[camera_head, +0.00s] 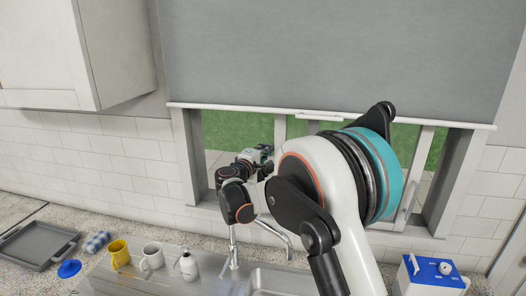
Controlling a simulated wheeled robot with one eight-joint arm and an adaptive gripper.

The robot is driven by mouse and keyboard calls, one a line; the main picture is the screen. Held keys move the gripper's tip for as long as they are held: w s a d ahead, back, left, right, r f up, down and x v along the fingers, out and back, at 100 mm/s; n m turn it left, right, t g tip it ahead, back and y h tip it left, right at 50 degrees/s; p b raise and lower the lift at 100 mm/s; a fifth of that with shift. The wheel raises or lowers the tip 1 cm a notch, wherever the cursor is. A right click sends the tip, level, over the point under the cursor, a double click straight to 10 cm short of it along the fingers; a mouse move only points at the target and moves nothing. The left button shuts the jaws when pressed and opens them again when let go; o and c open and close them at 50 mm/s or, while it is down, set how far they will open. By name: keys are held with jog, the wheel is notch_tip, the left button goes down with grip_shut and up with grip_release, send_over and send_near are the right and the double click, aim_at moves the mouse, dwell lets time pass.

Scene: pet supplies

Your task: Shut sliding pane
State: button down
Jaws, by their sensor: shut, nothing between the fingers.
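The window (192,150) shows below a lowered grey blind, and green ground is visible through it. A white upright pane frame (424,160) stands at the right, with a handle-like part (408,202) low on it. Another white upright (280,130) shows near the middle, partly behind my arm. My arm hides much of the window, so I cannot tell how far the sliding pane stands open. My gripper (264,154) is small in view, shut and empty, in front of the left-middle part of the window. I cannot tell whether it touches the pane.
The grey blind (330,50) hangs over the upper window. A yellow mug (119,254), a white mug (152,257), a soap bottle (188,265) and a tap (233,248) stand below. A grey tray (38,246) lies left; a blue-and-white box (430,272) stands right.

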jog(key=s+d+b, duration=0.2)
jog(key=d+b, duration=0.1)
jog(key=d, duration=0.8)
jog(key=shift+s, duration=0.1)
